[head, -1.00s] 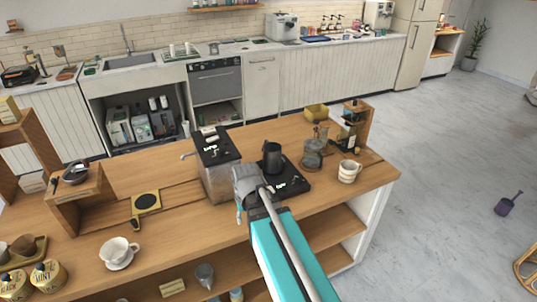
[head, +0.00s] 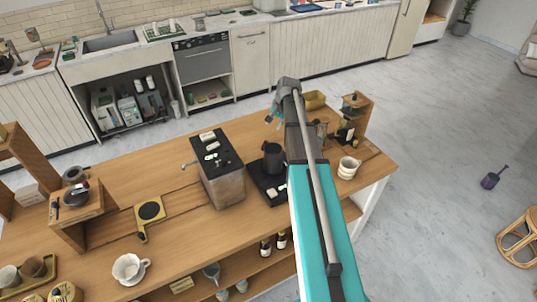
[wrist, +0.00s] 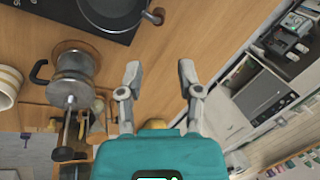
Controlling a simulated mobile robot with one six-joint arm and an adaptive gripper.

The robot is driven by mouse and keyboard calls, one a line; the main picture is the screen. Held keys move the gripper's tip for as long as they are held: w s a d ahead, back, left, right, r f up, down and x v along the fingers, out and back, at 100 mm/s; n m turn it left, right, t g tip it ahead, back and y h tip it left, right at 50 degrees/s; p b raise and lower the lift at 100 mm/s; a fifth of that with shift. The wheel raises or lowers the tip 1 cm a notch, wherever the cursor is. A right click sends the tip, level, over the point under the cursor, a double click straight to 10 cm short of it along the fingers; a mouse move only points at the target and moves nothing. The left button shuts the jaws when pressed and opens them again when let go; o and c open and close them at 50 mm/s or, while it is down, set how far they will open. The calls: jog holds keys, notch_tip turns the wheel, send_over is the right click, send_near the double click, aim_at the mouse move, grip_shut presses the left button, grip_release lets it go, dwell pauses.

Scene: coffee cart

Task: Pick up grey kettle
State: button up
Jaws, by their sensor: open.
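A dark grey kettle-like pot (head: 272,158) stands upright on a black hob plate (head: 268,185) on the wooden counter. A round dark grey vessel (wrist: 112,8) on a black plate is cut off at the top of the wrist view. A small grey pot with a dark handle (head: 75,178) sits on a wooden stand at the left; I cannot tell which of these pots is the grey kettle. My gripper (head: 278,103) appears beyond the hob, near the counter's far edge.
A metal-sided machine (head: 220,170) stands left of the hob. A glass-and-metal brewer (wrist: 72,75) is close left of my gripper in the wrist view. Stacked cups (head: 348,167) and a wooden rack (head: 356,115) stand at the counter's right. The counter's middle left is partly clear.

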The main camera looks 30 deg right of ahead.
aim_at(265, 144)
jog(key=shift+a+f, duration=0.1)
jog(key=shift+a, duration=0.05)
jog(key=b+x, duration=0.8)
jog(key=shift+f, duration=0.25)
dwell(0.5)
dwell(0.4)
jog(key=shift+b+x, duration=2.6)
jog(key=shift+b, duration=0.05)
jog(key=shift+s, duration=0.1)
grip_shut()
